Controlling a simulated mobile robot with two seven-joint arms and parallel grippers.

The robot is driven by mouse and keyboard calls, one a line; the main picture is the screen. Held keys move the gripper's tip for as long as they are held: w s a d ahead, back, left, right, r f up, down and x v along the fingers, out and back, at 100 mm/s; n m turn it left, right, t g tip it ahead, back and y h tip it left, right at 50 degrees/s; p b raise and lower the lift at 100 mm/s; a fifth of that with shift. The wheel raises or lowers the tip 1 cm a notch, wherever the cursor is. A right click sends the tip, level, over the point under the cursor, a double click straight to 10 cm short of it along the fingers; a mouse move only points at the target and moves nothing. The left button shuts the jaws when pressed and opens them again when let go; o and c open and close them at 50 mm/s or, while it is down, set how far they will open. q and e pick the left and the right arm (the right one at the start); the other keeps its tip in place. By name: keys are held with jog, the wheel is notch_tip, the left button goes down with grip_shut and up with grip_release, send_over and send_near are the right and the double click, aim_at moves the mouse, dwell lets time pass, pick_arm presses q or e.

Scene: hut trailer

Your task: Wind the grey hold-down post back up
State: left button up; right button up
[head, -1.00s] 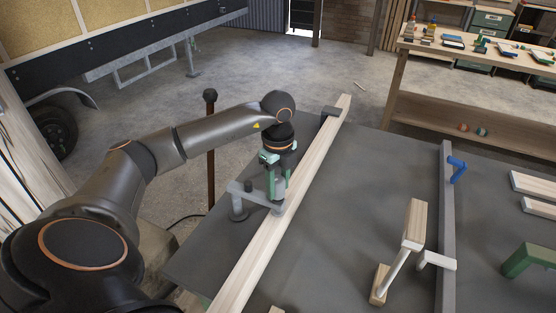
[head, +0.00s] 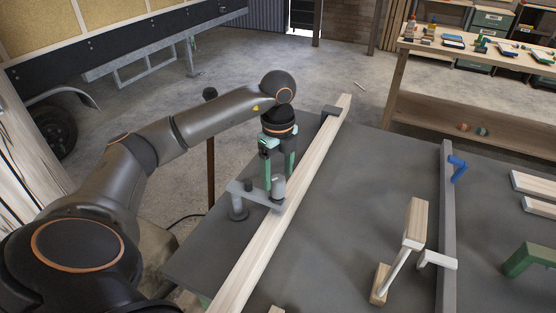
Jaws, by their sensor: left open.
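The grey hold-down post (head: 279,187) stands upright at the end of a grey clamp arm (head: 256,196), beside or over the long pale plank. Whether its lower end touches the plank is too small to tell. The clamp's round grey base (head: 238,204) is on the dark table, left of the plank. My left gripper (head: 279,180) points down at the post's top, its green fingers open. One finger is left of the post and the other is behind or right of it. Contact cannot be made out. My right gripper is not in view.
The long plank (head: 255,253) runs diagonally across the dark table (head: 340,225), against a dark block (head: 330,111) at its far end. Right of it are a wooden block piece (head: 414,223), a grey rail (head: 446,215) with a blue lever (head: 457,168), and a green bracket (head: 528,258).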

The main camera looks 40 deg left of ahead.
aim_at(278, 178)
pick_arm(q)
notch_tip(278, 178, up, 8)
jog(key=shift+f, duration=0.25)
jog(key=shift+r+p, duration=0.3)
jog(key=shift+r, duration=0.4)
jog(key=shift+f, duration=0.1)
